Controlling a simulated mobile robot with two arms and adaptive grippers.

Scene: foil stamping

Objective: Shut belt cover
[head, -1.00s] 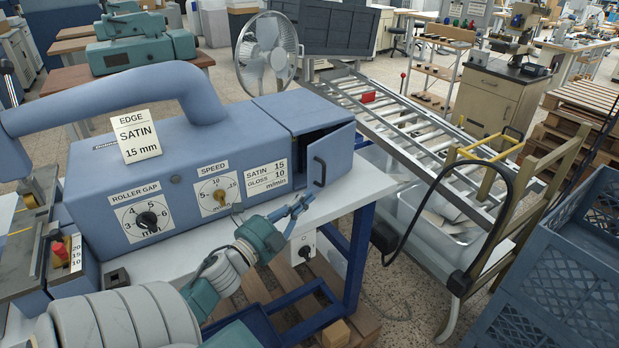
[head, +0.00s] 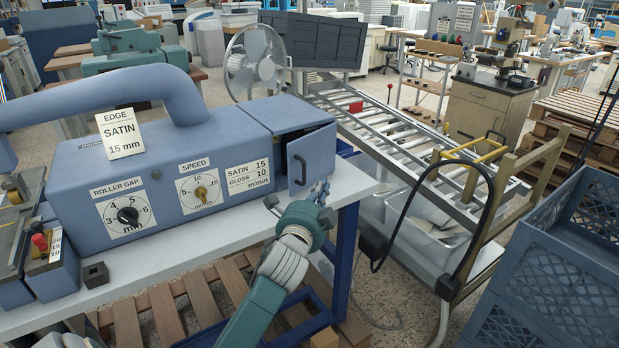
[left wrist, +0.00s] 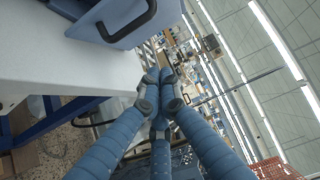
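The belt cover (head: 318,152) is a blue hinged door at the right end of the blue machine (head: 150,175). It stands ajar, with a dark gap behind it and a black handle (head: 298,170) on its outer face. In the left wrist view the cover (left wrist: 92,27) and its handle (left wrist: 128,22) show at the top left. My left gripper (head: 322,192) is beside the table's right end, below and right of the handle, apart from it. In the left wrist view its blue fingers (left wrist: 161,88) come together at the tips with nothing between them. My right gripper is out of view.
A blue crate (head: 550,290) is at the lower right.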

